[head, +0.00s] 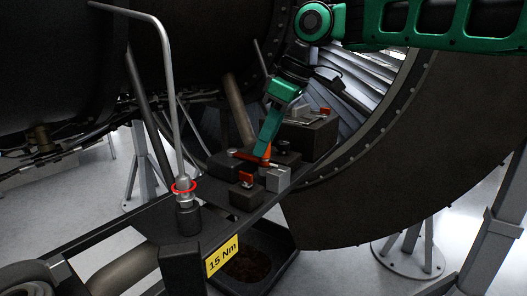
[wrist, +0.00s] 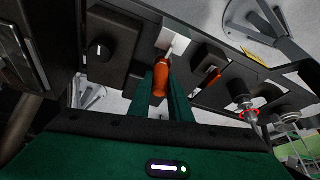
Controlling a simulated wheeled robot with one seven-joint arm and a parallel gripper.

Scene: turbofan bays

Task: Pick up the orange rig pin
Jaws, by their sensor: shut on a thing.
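The orange rig pin (wrist: 160,80) is between the two green fingers of my gripper (wrist: 164,88) in the wrist view. My gripper is shut on its orange body. The pin's far end points toward a pale block (wrist: 177,38); I cannot tell whether they touch. In the head view my gripper (head: 262,152) reaches down over the bench from the upper right, and an orange part of the pin (head: 266,154) shows beside the fingertips. The fingers hide some of it.
A dark bench (head: 215,207) holds several dark blocks; an orange-red piece (head: 246,177) sits on a near one, another (head: 298,112) farther back. A bent grey bar with a red ring (head: 184,186) stands at left. The engine cowl (head: 400,150) is close on the right.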

